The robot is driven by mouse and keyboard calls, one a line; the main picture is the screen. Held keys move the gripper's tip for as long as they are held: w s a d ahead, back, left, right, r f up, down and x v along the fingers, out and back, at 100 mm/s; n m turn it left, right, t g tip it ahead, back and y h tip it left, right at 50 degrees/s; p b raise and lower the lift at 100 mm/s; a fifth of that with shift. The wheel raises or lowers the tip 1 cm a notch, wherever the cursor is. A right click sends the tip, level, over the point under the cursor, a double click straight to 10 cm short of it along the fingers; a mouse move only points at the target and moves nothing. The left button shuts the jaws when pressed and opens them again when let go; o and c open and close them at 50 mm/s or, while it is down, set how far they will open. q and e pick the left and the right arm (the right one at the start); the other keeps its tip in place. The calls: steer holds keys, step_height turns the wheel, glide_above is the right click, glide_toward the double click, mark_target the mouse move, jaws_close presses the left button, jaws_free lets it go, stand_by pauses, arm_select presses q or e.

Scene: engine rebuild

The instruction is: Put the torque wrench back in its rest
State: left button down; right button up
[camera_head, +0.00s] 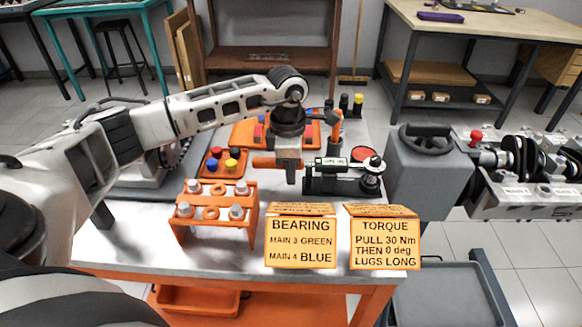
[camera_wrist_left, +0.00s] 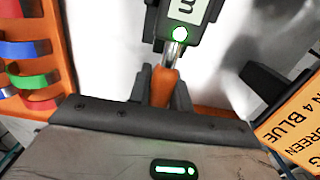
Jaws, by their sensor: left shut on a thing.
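The torque wrench has an orange handle (camera_head: 263,162) and a dark body with a lit display (camera_head: 331,162), lying roughly level across the bench. My left gripper (camera_head: 289,172) points down and is shut on the orange handle. In the left wrist view the handle (camera_wrist_left: 163,84) sits between the dark fingers (camera_wrist_left: 162,95), with a steel shaft and a green light beyond it. A black stand (camera_head: 340,186), seemingly the rest, is under and beside the wrench's body. I cannot tell whether the wrench touches it. My right gripper is not in view.
An orange rack (camera_head: 214,210) with grey pegs stands front left. A bearing sign (camera_head: 301,240) and a torque sign (camera_head: 385,240) stand at the front edge. A grey handwheel column (camera_head: 428,170) is at the right.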

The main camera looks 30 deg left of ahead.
arm_select(q)
steer(key=shift+f+b, duration=0.3)
steer(key=shift+f, duration=0.05)
steer(key=c, duration=1.5)
jaws_free()
steer(key=shift+r, duration=0.2)
steer(key=shift+r+p, duration=1)
steer(key=shift+r, duration=0.25)
steer(key=o, duration=0.5)
steer(key=shift+o, duration=0.2)
